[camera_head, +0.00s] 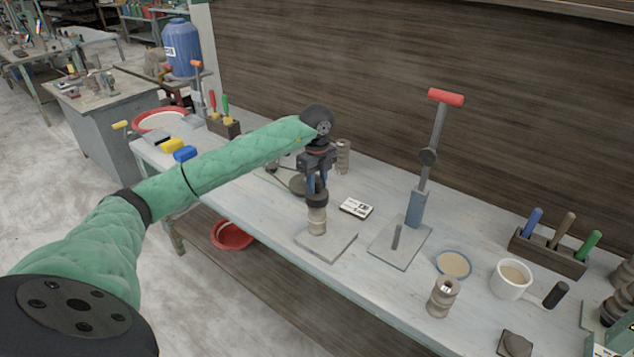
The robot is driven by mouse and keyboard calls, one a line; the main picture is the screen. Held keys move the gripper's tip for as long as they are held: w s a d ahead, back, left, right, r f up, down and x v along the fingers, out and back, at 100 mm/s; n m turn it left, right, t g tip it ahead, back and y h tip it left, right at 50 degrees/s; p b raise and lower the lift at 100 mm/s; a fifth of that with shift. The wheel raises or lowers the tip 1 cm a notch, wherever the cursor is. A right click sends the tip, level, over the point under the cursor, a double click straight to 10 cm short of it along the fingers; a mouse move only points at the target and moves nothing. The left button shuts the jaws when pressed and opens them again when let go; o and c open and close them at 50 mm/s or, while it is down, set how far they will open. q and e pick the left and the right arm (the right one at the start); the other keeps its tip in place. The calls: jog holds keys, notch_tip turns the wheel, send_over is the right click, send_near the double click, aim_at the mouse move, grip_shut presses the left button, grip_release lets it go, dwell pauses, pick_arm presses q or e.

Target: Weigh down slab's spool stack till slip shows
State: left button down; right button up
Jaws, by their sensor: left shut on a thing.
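A grey square slab (327,248) lies near the table's front edge. A brown-grey spool stack (317,221) stands upright on it. My left gripper (317,187) points down directly over the stack, shut on a dark round piece (317,200) at the stack's top. The fingers partly hide this piece, and I cannot tell whether it rests on the stack or is just above it. No slip is visible on the slab around the stack's foot. My right gripper is not in view.
A dark disc (299,187) lies behind the gripper, near a spool (343,156). Further right are a dish (453,264), a spool (443,299), a mug (511,285) and a tool rack (545,255).

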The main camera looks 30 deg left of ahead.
pick_arm(q)
jog(key=shift+f+b, duration=0.3)
dwell(0.6)
jog(key=c, duration=1)
grip_release()
jog(key=shift+o, duration=0.2)
jog(key=shift+f, duration=0.1)
